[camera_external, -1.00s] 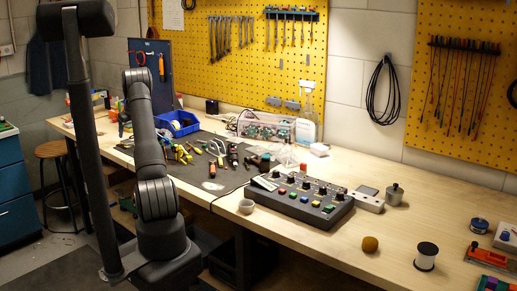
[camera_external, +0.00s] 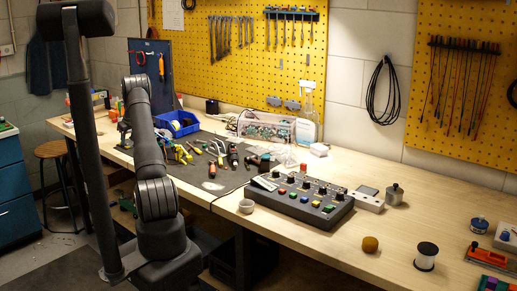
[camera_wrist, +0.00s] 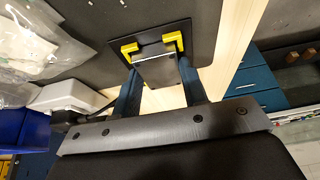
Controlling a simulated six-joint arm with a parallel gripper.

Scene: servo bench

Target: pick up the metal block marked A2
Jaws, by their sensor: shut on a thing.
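A grey metal block (camera_wrist: 154,71) sits between the two dark blue fingers of my gripper (camera_wrist: 156,74) in the wrist view. The fingers are shut on its sides. No A2 mark can be read on it. A black square plate (camera_wrist: 198,20) with yellow corner pieces (camera_wrist: 130,47) lies behind the block. I cannot tell whether the block touches the plate. In the external view my arm hides the block, and the gripper cannot be made out.
Clear bags (camera_wrist: 25,45), a white box (camera_wrist: 65,97) and a blue bin (camera_wrist: 22,130) are at the left of the wrist view. The external view shows hand tools on a dark mat (camera_external: 215,185) and a button console (camera_external: 300,203). The wooden bench front (camera_external: 330,250) is mostly clear.

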